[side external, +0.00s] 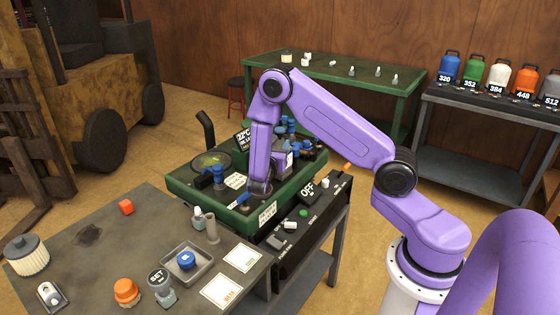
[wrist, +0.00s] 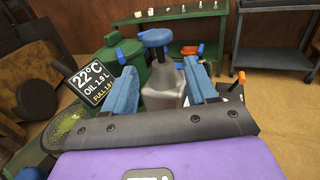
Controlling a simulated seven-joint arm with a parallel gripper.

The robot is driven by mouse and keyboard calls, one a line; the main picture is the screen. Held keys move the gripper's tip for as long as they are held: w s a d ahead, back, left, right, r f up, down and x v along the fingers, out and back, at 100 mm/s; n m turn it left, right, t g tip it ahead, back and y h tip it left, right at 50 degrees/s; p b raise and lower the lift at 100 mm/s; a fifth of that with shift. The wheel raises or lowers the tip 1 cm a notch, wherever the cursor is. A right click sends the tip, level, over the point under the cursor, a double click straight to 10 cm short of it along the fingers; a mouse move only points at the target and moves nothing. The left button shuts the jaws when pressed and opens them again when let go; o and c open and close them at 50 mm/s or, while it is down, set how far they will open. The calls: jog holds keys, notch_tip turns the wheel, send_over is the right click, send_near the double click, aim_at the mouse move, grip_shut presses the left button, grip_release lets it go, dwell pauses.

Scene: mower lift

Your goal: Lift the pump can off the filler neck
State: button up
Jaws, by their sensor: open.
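The pump can is a pale grey can (wrist: 163,90) with a blue pump head (wrist: 156,38). In the wrist view it stands upright between the two blue fingers of my gripper (wrist: 160,68). The fingers are spread, with one on each side of the can. I see a gap at the left, and cannot tell if the right finger touches it. The filler neck under the can is hidden. In the side view my gripper is low over the green mower deck (side external: 190,182), mostly hidden by my arm.
A blue-topped part (side external: 215,172) sits on the deck. A grey workbench (side external: 75,262) at front left holds loose parts. A green table (side external: 335,70) stands behind.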

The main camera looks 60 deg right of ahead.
aim_at(279, 141)
jog(key=x, duration=0.5)
jog(key=shift+s+d+f, duration=0.1)
jog(key=shift+f, duration=0.05)
grip_shut()
dwell(1.3)
